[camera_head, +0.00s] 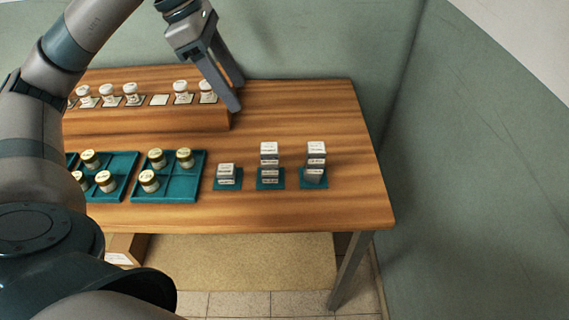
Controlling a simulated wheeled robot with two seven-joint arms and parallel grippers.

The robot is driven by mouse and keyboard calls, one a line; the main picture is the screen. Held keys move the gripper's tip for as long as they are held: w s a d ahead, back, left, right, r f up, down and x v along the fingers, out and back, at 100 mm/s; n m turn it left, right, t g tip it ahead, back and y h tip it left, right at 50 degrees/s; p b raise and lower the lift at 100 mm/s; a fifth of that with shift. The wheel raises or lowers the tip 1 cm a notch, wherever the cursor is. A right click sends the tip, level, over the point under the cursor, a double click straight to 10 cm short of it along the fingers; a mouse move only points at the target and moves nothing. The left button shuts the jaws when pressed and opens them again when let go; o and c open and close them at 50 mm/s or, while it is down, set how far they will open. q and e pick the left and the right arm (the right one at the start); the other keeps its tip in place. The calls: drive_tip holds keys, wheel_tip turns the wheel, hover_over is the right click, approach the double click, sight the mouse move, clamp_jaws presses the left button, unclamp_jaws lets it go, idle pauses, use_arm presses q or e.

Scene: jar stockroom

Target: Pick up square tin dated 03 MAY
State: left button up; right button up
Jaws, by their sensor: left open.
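Square white-and-grey tins stand on small teal mats near the right end of the wooden table. The left stack (227,174) is low; the middle stack (269,162) and the right stack (315,162) are taller. Their labels are too small to read, so I cannot tell which tin is dated 03 MAY. My left gripper (236,97) is open and empty, above the right end of the raised wooden shelf, behind and to the left of the tins. My right gripper is not in view.
White-lidded jars (132,94) line the raised shelf (190,119). Teal trays (172,192) at the left hold several gold-lidded jars (149,181). The table (330,108) is clear behind the tins. Green walls stand behind and to the right.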

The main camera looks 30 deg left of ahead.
use_arm(q)
drive_tip(key=p, duration=0.3)
hover_over(269, 153)
drive_tip(key=a, duration=0.2)
drive_tip(key=shift+f, duration=5.75)
drive_tip(key=shift+s+a, duration=0.2)
drive_tip(key=shift+s, duration=0.05)
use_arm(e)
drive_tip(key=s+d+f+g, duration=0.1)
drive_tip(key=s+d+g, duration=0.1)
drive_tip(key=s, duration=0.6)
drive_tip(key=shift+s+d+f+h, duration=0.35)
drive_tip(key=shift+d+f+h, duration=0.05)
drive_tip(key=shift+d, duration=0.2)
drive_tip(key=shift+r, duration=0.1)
